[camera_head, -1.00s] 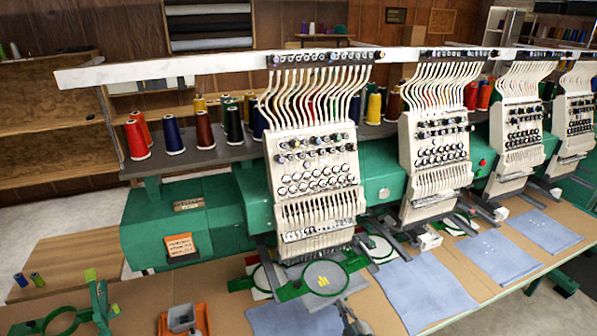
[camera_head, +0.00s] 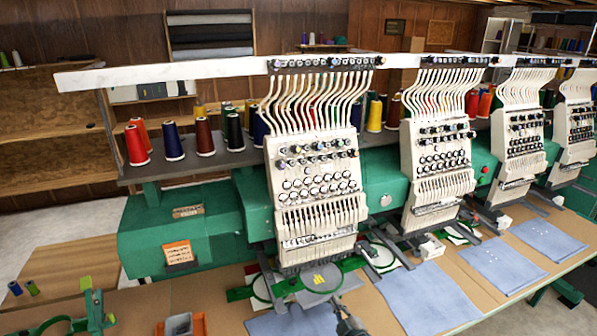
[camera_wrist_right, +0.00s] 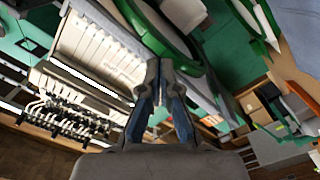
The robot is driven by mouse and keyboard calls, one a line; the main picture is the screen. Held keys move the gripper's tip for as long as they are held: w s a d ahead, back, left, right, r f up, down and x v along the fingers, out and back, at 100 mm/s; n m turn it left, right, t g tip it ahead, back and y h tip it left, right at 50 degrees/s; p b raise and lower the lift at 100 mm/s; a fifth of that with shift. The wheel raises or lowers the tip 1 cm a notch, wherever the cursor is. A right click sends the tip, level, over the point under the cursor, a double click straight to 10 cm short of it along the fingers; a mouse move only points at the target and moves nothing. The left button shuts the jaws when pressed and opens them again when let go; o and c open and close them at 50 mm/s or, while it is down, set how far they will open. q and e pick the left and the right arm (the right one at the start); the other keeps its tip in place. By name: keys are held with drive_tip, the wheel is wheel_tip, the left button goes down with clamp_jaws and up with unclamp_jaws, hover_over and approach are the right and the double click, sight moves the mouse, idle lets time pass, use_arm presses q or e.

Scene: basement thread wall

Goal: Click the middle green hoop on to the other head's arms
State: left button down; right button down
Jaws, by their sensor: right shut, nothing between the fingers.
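A green hoop (camera_head: 346,291) with grey cloth and a yellow motif (camera_head: 319,279) sits level under the needle head nearest me (camera_head: 316,190). Dark arms (camera_head: 268,280) stick out below that head beside the hoop; I cannot tell whether they are clipped together. My right gripper (camera_head: 350,325) is at the bottom edge, just in front of the hoop. In the right wrist view its fingers (camera_wrist_right: 160,66) are shut and empty, with their tips close to a green curved rim (camera_wrist_right: 150,35); contact is unclear. My left gripper is not in view.
Blue cloths (camera_head: 425,292) lie on the brown table before the other heads (camera_head: 437,165). More green hoops (camera_head: 384,258) show beneath the heads. Thread cones (camera_head: 135,146) stand behind.

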sight(332, 294)
drive_tip(key=shift+b+x, duration=0.85)
drive_tip(key=shift+x, duration=0.95)
drive_tip(key=shift+s+d+r+p, duration=0.1)
drive_tip(key=shift+s+p, duration=0.25)
drive_tip(key=shift+p, duration=0.1)
drive_tip(key=p+v, duration=0.4)
drive_tip(key=v, duration=0.2)
drive_tip(key=shift+s+d, duration=0.1)
